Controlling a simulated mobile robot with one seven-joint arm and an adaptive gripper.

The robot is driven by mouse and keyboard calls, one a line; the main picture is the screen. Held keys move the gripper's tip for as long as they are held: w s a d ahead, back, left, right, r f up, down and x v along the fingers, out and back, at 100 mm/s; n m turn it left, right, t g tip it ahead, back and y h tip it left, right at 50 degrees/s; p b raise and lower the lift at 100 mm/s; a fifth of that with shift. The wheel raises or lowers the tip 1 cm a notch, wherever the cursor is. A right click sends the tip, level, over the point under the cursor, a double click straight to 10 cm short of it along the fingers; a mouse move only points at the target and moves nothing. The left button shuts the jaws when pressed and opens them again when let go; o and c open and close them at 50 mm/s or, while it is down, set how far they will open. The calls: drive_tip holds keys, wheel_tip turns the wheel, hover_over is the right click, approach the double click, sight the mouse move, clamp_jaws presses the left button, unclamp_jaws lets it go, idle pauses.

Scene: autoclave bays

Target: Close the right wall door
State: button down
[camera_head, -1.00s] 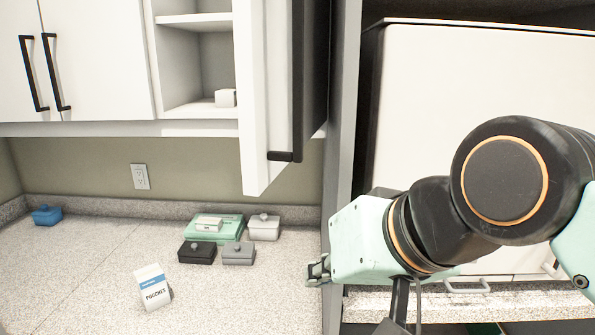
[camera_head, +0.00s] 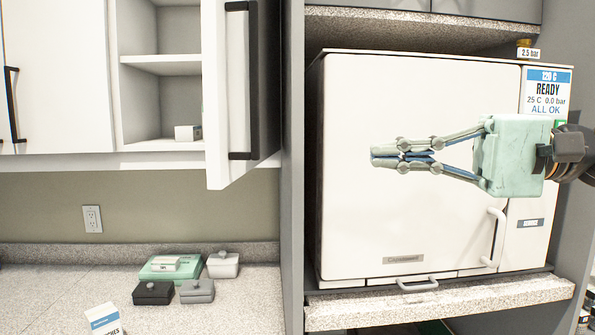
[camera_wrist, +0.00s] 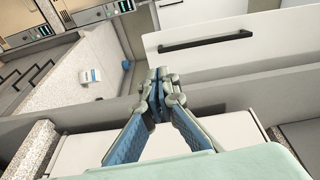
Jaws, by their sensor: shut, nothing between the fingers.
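The right wall door (camera_head: 217,110) of the white wall cabinet stands swung open, its edge towards me and the shelves behind it exposed. Its black bar handle (camera_head: 243,80) is on the face turned to the right. My gripper (camera_head: 376,155) is shut and empty, in front of the autoclave. It points left towards the door, with a clear gap in the picture between fingertips and handle. In the wrist view, a white panel (camera_wrist: 240,62) with a black handle (camera_wrist: 205,42) lies beyond the shut fingertips (camera_wrist: 160,76); it looks like this door.
A grey upright panel (camera_head: 292,180) stands between the cabinet and the autoclave (camera_head: 400,220). Several small boxes, including a black one (camera_head: 153,292), and a pouches box (camera_head: 104,320) sit on the counter (camera_head: 245,310) under the cabinet. Space before the open door looks free.

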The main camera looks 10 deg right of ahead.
drive_tip(key=p+x, duration=0.1)
drive_tip(key=x, duration=1.2)
drive_tip(key=shift+w+a+p, duration=0.25)
drive_tip(key=shift+w+p, duration=0.05)
drive_tip(key=shift+w, duration=0.1)
drive_tip(key=shift+a, duration=0.1)
